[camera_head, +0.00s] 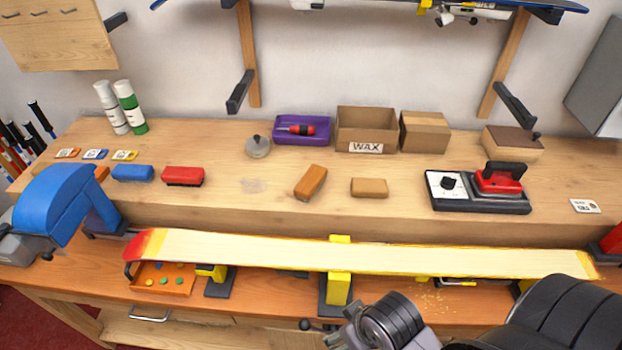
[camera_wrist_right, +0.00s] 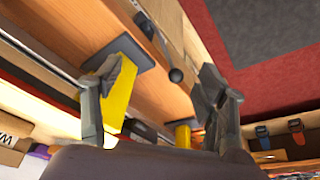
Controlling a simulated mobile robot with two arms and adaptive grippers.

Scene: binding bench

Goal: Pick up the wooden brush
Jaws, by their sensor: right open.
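Two tan-brown blocks lie on the raised back shelf of the bench. One (camera_head: 310,181) is tilted at an angle, the other (camera_head: 369,187) lies flat to its right; I cannot tell which is the wooden brush, as no bristles show clearly. My right gripper (camera_head: 345,331) is low at the front, before the ski's middle, apart from both blocks. In the right wrist view it (camera_wrist_right: 156,100) is open and empty, with a yellow ski support (camera_wrist_right: 120,95) beyond its fingers. My left gripper is not in view.
A long ski (camera_head: 250,250) lies on yellow supports across the front, between my right gripper and the blocks. Red (camera_head: 183,176) and blue (camera_head: 132,173) brushes lie left. A waxing iron (camera_head: 499,178) stands right; a wax box (camera_head: 365,128) stands behind.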

